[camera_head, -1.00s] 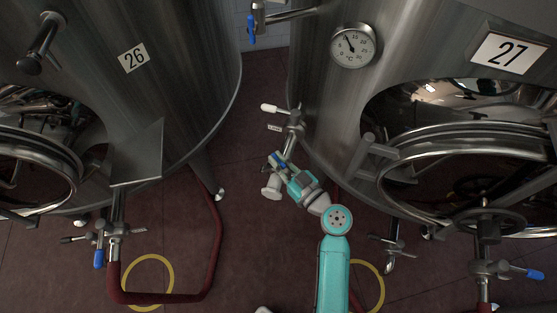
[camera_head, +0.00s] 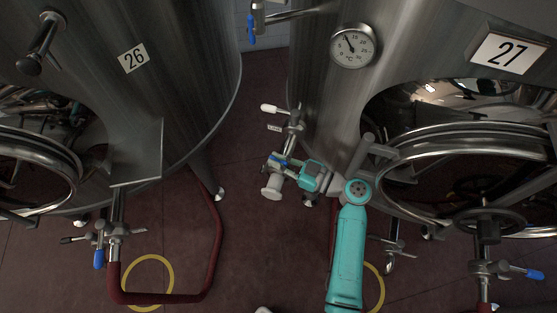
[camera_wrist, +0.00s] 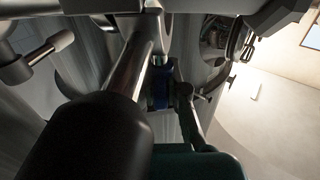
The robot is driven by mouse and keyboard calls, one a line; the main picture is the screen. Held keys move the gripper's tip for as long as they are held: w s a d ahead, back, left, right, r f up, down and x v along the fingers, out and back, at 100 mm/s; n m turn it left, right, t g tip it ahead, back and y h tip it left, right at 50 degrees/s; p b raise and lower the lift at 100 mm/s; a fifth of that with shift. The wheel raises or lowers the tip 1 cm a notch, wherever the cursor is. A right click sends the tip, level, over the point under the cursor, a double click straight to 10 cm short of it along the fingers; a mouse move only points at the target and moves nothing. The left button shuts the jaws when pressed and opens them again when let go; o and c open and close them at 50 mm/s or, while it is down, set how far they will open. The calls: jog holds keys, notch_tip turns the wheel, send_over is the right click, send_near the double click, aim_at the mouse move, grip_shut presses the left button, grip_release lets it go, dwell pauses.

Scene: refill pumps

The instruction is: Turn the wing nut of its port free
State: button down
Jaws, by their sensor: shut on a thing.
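The port (camera_head: 288,140) is a metal pipe fitting on the left side of tank 27, with a white-tipped handle (camera_head: 268,108) at its top and a pale round end (camera_head: 271,190) below. My gripper (camera_head: 281,162) is at the lower part of this fitting, reaching in from the right. It is shut on the wing nut, whose shape is mostly hidden by the jaws. A small blue piece (camera_wrist: 160,88) shows between dark parts in the wrist view, beside the shiny pipe (camera_wrist: 131,67). I cannot tell how far the nut is turned.
Tank 27 (camera_head: 318,110) stands close at the right, with a round dial (camera_head: 353,46) and an open round hatch. Tank 26 (camera_head: 190,80) stands at the left. A red hose (camera_head: 214,240) and a yellow ring (camera_head: 128,262) lie low at the left. Floor between the tanks is clear.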

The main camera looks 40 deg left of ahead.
jog(key=shift+f+n+g+h, duration=0.15)
jog(key=shift+n+g+h, duration=0.15)
jog(key=shift+n+g, duration=0.7)
jog(key=shift+g, duration=0.4)
jog(key=c, duration=1.2)
grip_release()
jog(key=shift+m+t, duration=0.3)
